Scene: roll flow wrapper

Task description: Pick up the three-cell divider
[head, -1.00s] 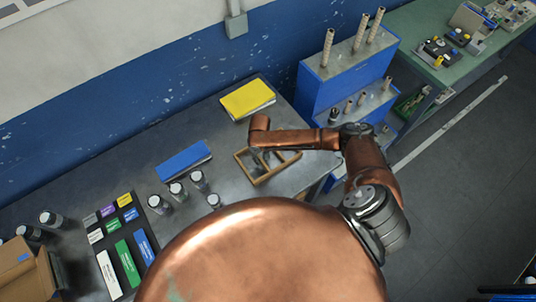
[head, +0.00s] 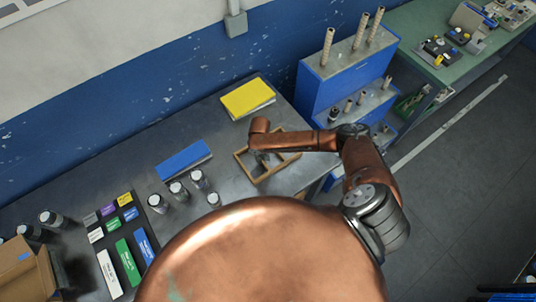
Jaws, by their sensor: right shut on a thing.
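The three-cell divider (head: 283,171) is an open tan frame on the dark worktop, right of the blue book-like block. My right arm reaches in from the right above it. My right gripper (head: 262,160) points down inside the frame's outline and is shut on the divider. The arm's wrist hides most of the fingers and part of the frame's far side. I cannot tell whether the divider is clear of the worktop. My left gripper is not in the view.
A blue block (head: 184,160), a yellow block (head: 248,98) and several jars (head: 178,190) stand near the divider. Coloured labelled blocks (head: 124,254) and a cardboard box (head: 27,272) lie at left. A blue rack (head: 345,70) with rolls stands behind right.

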